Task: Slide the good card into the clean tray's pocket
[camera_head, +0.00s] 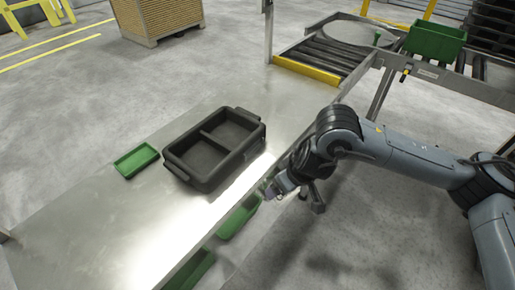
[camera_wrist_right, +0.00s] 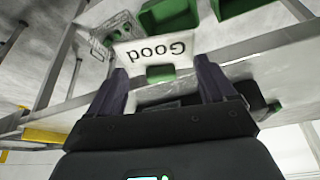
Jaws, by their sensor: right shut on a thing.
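The white card (camera_wrist_right: 155,50) reads "Good", upside down in the right wrist view, and sits at the fingertips of my right gripper (camera_wrist_right: 163,78), which is shut on it. In the head view my right gripper (camera_head: 277,190) is beside the table's right edge, right of the black tray; the card is hard to make out there. The black tray (camera_head: 168,160) has two compartments and lies on the metal table. I cannot tell which tray is the clean one, and no pocket is clear. My left gripper is not in view.
A small green tray (camera_head: 135,161) lies on the table left of the black tray. Two green trays (camera_head: 238,217) (camera_head: 190,271) sit below the table's right edge. A green bin (camera_head: 435,41) stands on the roller conveyor (camera_head: 320,54). The table's near left (camera_head: 80,230) is bare.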

